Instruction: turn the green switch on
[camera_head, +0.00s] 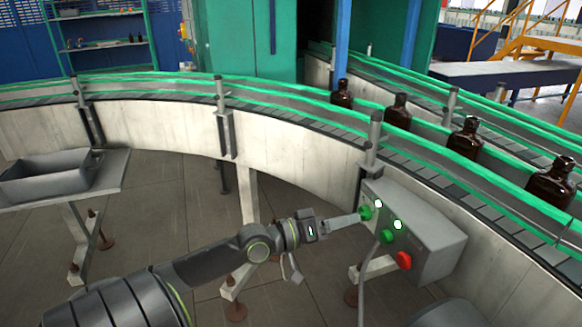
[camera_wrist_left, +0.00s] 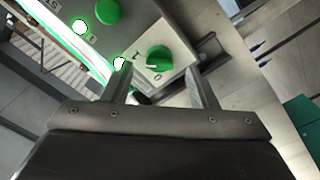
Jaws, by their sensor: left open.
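The green switch (camera_wrist_left: 159,59) is a round knob with a white mark, on a pale plate with I and O marks. In the head view it is the green knob (camera_head: 365,212) at the left end of the grey control box (camera_head: 428,232). My left gripper (camera_head: 352,220) reaches it from the left. In the left wrist view its two fingers (camera_wrist_left: 158,82) are open, one on each side below the knob, with a gap between them. Whether a finger touches the knob I cannot tell. My right gripper is not in view.
On the box are another green button (camera_head: 387,236), a red button (camera_head: 403,260) and lit white lamps (camera_head: 397,224). Behind it runs a curved conveyor (camera_head: 290,108) with several amber bottles (camera_head: 465,140). A grey tray (camera_head: 48,178) stands on a table at left.

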